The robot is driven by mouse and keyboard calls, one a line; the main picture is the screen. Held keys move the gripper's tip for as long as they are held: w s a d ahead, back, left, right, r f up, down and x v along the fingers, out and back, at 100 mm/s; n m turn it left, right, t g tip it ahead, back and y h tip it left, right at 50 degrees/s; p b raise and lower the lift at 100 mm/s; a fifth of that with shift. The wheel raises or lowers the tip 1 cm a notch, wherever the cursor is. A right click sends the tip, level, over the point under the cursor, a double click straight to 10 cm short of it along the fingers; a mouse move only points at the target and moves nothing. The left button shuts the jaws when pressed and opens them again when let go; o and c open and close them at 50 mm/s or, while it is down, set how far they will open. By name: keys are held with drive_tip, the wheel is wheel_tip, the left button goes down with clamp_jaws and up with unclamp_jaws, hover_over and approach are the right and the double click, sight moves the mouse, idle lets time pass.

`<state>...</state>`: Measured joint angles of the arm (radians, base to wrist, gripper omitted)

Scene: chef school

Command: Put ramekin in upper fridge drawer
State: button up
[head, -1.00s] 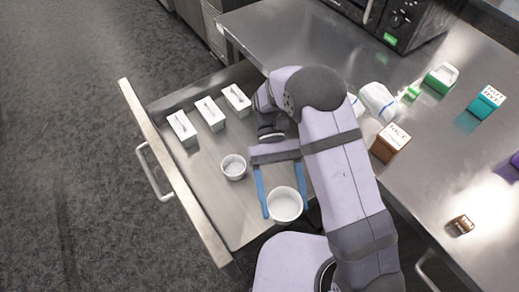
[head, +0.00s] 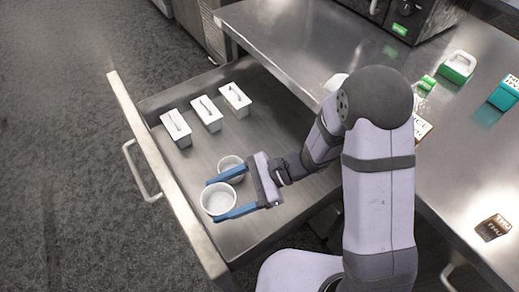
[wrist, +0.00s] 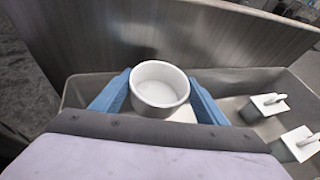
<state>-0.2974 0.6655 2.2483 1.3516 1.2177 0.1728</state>
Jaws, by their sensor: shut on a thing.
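A white round ramekin (head: 218,199) is held between the two blue fingers of my gripper (head: 210,201). In the wrist view the ramekin (wrist: 159,88) is upright between the fingers (wrist: 160,92), its empty inside facing up. It is over the open metal drawer (head: 262,226), near the front panel; its exact height above the floor cannot be told. A second white ramekin (head: 230,163) stands in the drawer just behind the held one, partly hidden by a finger.
Several white lidded boxes (head: 207,113) stand in a row toward the drawer's far end. The drawer's front panel (head: 160,168) has a handle on its outer side. The steel counter (head: 285,43) to the right carries boxes and a black appliance (head: 405,18). Drawer floor between boxes and ramekins is bare.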

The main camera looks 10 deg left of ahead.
drive_tip(key=shift+w+f+m+t, duration=0.3)
drive_tip(key=shift+w+t, duration=0.05)
drive_tip(key=shift+t, duration=0.15)
drive_tip(key=shift+f+b, duration=0.9)
drive_tip(key=shift+f, duration=4.1)
drive_tip(key=shift+f, duration=0.1)
drive_tip(key=shift+f+b, duration=0.35)
drive_tip(key=shift+b, duration=0.05)
drive_tip(key=shift+f, duration=0.15)
drive_tip(key=o, duration=1.2)
